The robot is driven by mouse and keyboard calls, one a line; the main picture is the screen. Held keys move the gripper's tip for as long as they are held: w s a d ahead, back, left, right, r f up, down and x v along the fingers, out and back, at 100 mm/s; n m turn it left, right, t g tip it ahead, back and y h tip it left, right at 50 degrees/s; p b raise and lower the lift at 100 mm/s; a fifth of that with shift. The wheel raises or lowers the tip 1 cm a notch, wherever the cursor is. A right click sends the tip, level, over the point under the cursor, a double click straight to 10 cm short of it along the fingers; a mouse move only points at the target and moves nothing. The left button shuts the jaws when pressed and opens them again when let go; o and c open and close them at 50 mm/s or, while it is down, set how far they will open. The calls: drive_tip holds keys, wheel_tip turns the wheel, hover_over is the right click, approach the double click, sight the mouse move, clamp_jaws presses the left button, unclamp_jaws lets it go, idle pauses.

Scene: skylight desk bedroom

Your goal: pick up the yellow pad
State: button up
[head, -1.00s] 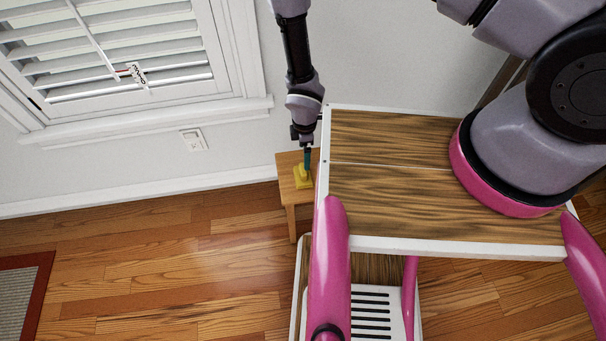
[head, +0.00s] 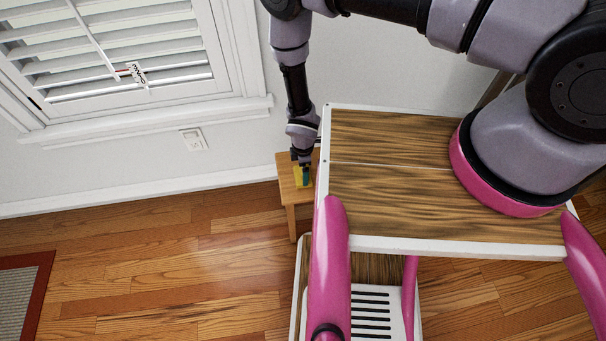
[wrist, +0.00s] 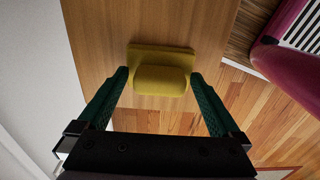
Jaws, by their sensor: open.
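The yellow pad (wrist: 161,72) lies on a small wooden table (wrist: 100,30). In the wrist view it has a flat base with a raised rounded block on top. My gripper (wrist: 160,85) is open, its two green fingers on either side of the raised block, with a gap showing at each side. In the head view the yellow pad (head: 298,177) is partly hidden by my gripper (head: 304,172), which points down at it over the small table (head: 287,190).
My own wood-topped body stands close to the right of the small table. A white wall with a shuttered window (head: 130,60) is behind and to the left. The wooden floor (head: 180,270) is clear at left, apart from a rug (head: 22,300).

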drive_tip(key=c, duration=1.3)
drive_tip(key=shift+r, duration=0.15)
wheel_tip(320, 180, up, 10)
drive_tip(key=shift+f, duration=0.1)
